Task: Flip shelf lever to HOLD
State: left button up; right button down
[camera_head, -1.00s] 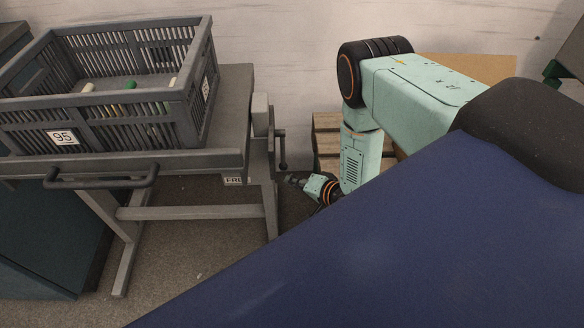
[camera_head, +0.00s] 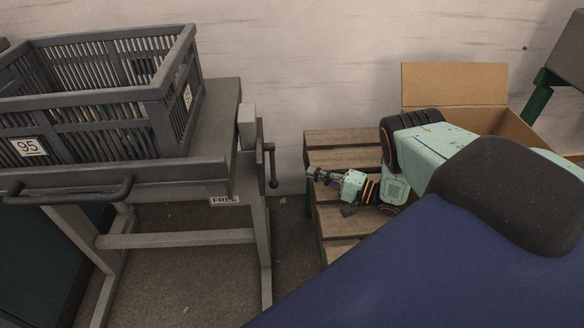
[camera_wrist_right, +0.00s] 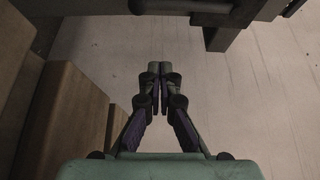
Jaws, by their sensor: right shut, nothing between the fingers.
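The shelf lever (camera_head: 271,163) is a dark handle on the right side of the grey shelf stand (camera_head: 225,125). It hangs down and ends in a round knob. A small white plate reading FREE (camera_head: 224,200) sits below the shelf edge, left of the lever. My right gripper (camera_head: 312,173) is to the right of the lever, apart from it, at about knob height and pointing left. In the right wrist view its fingertips (camera_wrist_right: 158,68) are together with nothing between them. My left gripper is not in view.
A grey slatted crate marked 95 (camera_head: 128,107) stands on the shelf. A wooden pallet (camera_head: 335,155) is behind and below my right arm. An open cardboard box (camera_head: 455,85) is at the right by the pale wall. Dark frame parts (camera_wrist_right: 155,7) cross the top of the wrist view.

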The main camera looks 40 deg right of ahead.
aim_at(273, 168)
jog(key=w+a+b, duration=0.1)
jog(key=w+a, duration=0.4)
jog(key=a, duration=0.2)
jog(key=shift+w+a+b, duration=0.2)
jog(key=shift+w+b, duration=0.1)
jog(key=shift+w, duration=0.05)
jog(key=shift+s, duration=0.1)
dwell(0.4)
